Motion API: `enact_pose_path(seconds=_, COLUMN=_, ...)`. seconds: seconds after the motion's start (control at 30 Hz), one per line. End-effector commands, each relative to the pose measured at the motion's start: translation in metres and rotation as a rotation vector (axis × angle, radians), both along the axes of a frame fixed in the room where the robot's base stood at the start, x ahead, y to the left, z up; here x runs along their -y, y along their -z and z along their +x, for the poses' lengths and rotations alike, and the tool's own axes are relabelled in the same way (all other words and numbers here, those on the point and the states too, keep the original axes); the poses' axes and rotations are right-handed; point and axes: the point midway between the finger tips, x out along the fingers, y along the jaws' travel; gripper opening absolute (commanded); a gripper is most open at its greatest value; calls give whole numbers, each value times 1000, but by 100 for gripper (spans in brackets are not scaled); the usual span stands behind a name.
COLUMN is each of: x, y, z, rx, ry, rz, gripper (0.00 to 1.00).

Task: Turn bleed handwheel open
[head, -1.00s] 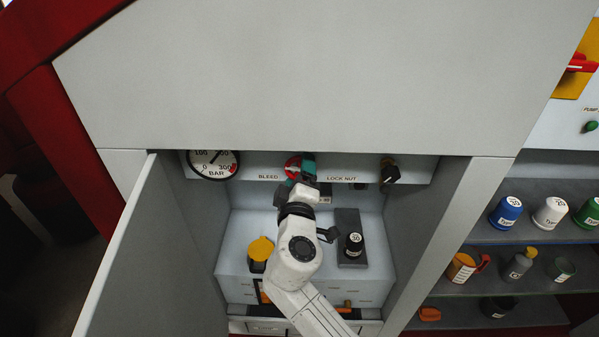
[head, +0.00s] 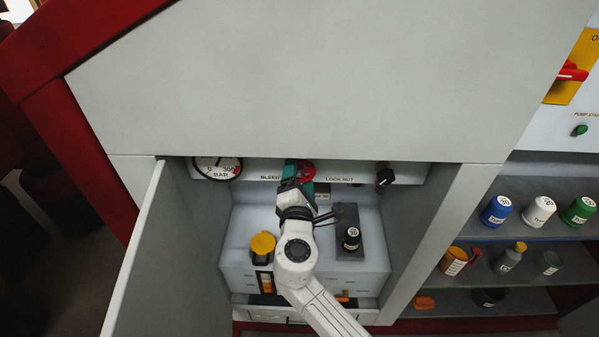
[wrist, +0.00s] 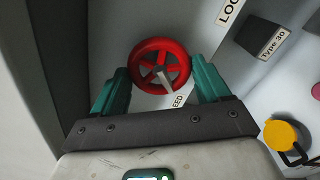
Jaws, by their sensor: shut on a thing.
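The red bleed handwheel (head: 307,172) sits on the panel at the back of the open compartment, beside the BLEED label. In the wrist view the wheel (wrist: 143,52) shows its rim, spokes and a pale pointed bar near its hub. My gripper (head: 299,177) has its teal fingers on opposite sides of the wheel and is shut on it. In the wrist view my gripper (wrist: 160,72) spans the rim, with the LED-like green display of the wrist below. In the head view the fingers and wrist hide part of the wheel. The round BAR gauge (head: 218,172) is cut off by the upper edge.
A dark lock nut fitting (head: 385,176) is to the right. The open door (head: 140,260) bounds the left. Shelves of containers (head: 500,208) are outside, right.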

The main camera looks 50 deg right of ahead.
Motion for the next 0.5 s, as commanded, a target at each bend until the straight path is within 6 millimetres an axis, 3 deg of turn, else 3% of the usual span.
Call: enact_pose_path(seconds=0.5, x=-2, y=0, z=1, rx=-354, ry=-7, rz=-274, gripper=46)
